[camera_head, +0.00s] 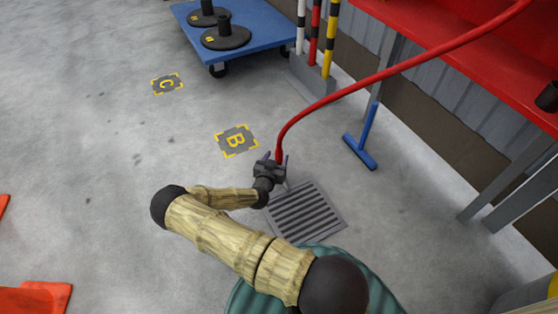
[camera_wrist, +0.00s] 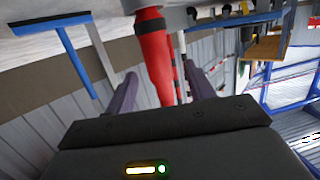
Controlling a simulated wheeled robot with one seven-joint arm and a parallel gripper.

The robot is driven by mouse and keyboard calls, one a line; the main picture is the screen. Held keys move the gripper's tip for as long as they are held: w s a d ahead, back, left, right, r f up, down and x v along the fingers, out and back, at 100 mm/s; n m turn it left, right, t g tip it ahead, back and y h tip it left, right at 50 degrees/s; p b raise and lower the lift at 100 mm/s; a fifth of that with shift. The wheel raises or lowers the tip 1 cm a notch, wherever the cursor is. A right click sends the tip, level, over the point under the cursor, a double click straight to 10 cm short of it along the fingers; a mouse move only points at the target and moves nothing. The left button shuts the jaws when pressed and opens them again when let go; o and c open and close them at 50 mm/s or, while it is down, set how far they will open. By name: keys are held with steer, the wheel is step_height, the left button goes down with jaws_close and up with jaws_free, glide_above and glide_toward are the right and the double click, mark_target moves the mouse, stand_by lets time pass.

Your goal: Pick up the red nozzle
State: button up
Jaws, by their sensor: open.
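The red nozzle (camera_wrist: 154,55) hangs at the end of a red hose (camera_head: 400,68) that runs down from the upper right in the head view. In the wrist view the nozzle stands between the two purple fingers of my gripper (camera_wrist: 160,88), with visible room on both sides. In the head view my gripper (camera_head: 276,160) is open at the lower end of the hose, above the floor. The nozzle's lowest part is hidden behind the gripper body in the wrist view.
A floor grate (camera_head: 306,212) lies beneath the gripper. A blue T-shaped tool (camera_head: 364,140) stands to the right, by the red bench (camera_head: 470,60). A blue cart (camera_head: 262,32) and striped posts (camera_head: 330,40) are behind. Orange cones (camera_head: 35,298) lie at lower left; the left floor is mostly clear.

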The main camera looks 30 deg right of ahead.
mark_target(278, 155)
steer(key=b+x, duration=0.2)
steer(key=x, duration=0.1)
steer(key=shift+f, duration=0.1)
steer(key=shift+w+d, duration=0.15)
jaws_close()
stand_by(0.4)
